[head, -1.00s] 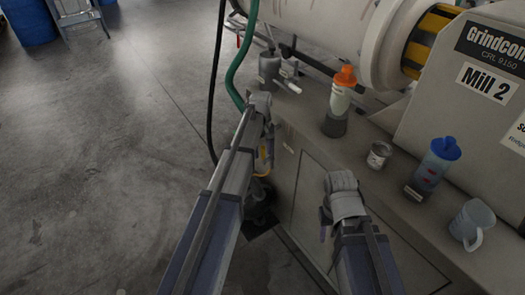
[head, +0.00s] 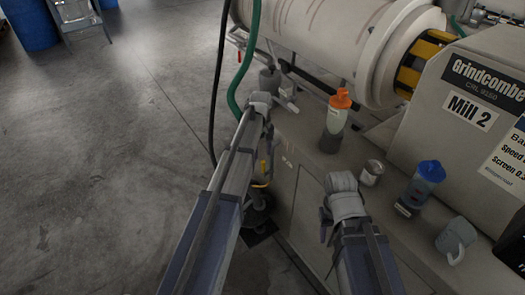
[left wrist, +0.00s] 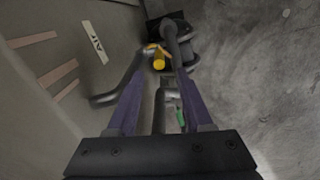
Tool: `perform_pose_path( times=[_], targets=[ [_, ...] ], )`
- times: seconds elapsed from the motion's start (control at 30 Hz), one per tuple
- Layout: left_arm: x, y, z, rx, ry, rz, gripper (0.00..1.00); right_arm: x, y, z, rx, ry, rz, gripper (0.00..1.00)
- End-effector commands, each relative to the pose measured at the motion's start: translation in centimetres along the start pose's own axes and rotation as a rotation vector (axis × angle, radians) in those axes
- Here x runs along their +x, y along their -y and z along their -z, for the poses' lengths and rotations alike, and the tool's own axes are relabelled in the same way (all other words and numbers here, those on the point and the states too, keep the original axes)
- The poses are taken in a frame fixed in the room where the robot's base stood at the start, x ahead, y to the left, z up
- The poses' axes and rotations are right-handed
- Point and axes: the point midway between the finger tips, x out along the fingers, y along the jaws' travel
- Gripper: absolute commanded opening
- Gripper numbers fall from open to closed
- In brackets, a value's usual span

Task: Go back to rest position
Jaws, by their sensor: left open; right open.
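My left gripper (left wrist: 158,88) shows in the left wrist view with its two purple fingers apart and nothing clasped between them. Beyond the fingers is a valve with a yellow handle (left wrist: 159,62) and a grey pipe. In the head view my left arm reaches to the machine's near corner, and its wrist hides most of the gripper. My right gripper (head: 326,222) hangs below its wrist in front of the bench-like machine base (head: 310,195). Its fingers are mostly hidden by the arm, and I see nothing held.
On the machine ledge stand an orange-capped bottle (head: 336,120), a small can (head: 371,173), a blue-capped bottle (head: 420,188) and a mug (head: 456,240). A green hose (head: 246,65) and black cable hang near my left wrist. Open floor (head: 110,160) lies left.

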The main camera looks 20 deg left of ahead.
Motion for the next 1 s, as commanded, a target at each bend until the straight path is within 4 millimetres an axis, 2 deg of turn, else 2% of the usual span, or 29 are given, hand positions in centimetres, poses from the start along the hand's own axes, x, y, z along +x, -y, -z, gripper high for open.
perform_pose_path(
  times=[0.2,0.27,0.37,0.47,0.5,0.6,0.7,0.83,0.9,1.0],
  targets=[
    [-0.1,0.0,-0.1,0.002,0.000,0.000,0.51,-0.1,0.0,0.0,0.000,0.000,0.000,0.50],
    [-0.4,-0.1,-0.9,0.020,0.000,0.002,0.51,-0.4,0.0,0.0,0.000,0.000,0.000,0.50],
    [-1.9,-0.3,-4.5,0.110,-0.001,0.014,0.51,-1.9,-0.2,-0.1,0.000,0.000,0.000,0.50],
    [-4.2,-0.4,-10.6,0.274,-0.002,0.035,0.51,-4.3,-0.4,-0.2,0.000,0.000,0.000,0.50],
    [-5.2,-0.3,-13.3,0.353,-0.002,0.044,0.51,-5.3,-0.5,-0.3,0.000,0.000,0.000,0.50],
    [-7.4,0.5,-19.5,0.550,-0.002,0.071,0.51,-7.6,-0.7,-0.4,0.001,0.000,0.000,0.50],
    [-9.3,1.7,-24.7,0.729,-0.002,0.096,0.51,-9.5,-0.9,-0.6,0.001,0.000,0.000,0.50],
    [-11.1,3.3,-29.4,0.910,-0.001,0.121,0.51,-11.2,-1.1,-0.7,0.001,0.000,0.000,0.50],
    [-11.6,3.9,-30.9,0.976,0.000,0.131,0.51,-11.7,-1.1,-0.7,0.001,0.000,0.000,0.50],
    [-11.9,4.4,-32.0,1.029,0.001,0.139,0.51,-12.0,-1.1,-0.7,0.001,0.000,0.000,0.50]
  ],
)
